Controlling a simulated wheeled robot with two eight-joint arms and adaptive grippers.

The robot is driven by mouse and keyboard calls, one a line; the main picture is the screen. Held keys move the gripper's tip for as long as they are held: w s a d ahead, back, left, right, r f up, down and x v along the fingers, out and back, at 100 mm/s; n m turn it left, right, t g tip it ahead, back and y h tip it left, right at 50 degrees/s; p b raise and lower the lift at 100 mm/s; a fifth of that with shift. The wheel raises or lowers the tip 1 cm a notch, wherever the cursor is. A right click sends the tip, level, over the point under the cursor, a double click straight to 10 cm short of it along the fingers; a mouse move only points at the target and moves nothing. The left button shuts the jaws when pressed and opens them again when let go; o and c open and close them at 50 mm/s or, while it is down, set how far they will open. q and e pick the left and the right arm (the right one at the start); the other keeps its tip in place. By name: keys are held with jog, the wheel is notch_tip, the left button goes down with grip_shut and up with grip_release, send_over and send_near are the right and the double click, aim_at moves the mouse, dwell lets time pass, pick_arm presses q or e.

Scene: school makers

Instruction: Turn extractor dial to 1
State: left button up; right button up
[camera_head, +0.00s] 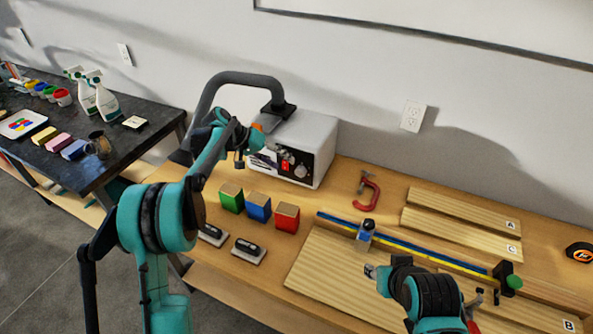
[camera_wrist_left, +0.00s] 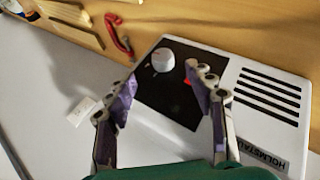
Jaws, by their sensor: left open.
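The extractor (camera_head: 318,135) is a white box with a dark front panel and a thick black hose arm, standing at the back of the wooden bench. Its round white dial (camera_head: 300,171) sits beside a red switch (camera_head: 285,166). In the left wrist view the dial (camera_wrist_left: 162,60) shows just beyond the fingertips, roughly between their lines. My left gripper (camera_wrist_left: 164,82) is open and empty, facing the black panel (camera_wrist_left: 170,97); contact with the dial cannot be seen. The dial's setting is too small to read. My right gripper (camera_head: 372,271) is over the striped board; its jaws are unclear.
Green, blue and red blocks (camera_head: 258,207) and two dark-topped erasers (camera_head: 248,251) lie in front of the extractor. A dark table (camera_head: 60,168) holds spray bottles and paints.

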aim_at(298, 172)
pick_arm(q)
jog(key=b+x, duration=0.1)
jog(key=x, duration=0.2)
jog(key=b+x, duration=0.1)
jog(key=x, duration=0.2)
jog(key=b+x, duration=0.1)
jog(key=x, duration=0.2)
jog(key=shift+w+a, duration=0.15)
jog(key=shift+w, duration=0.1)
jog(key=c, duration=1.2)
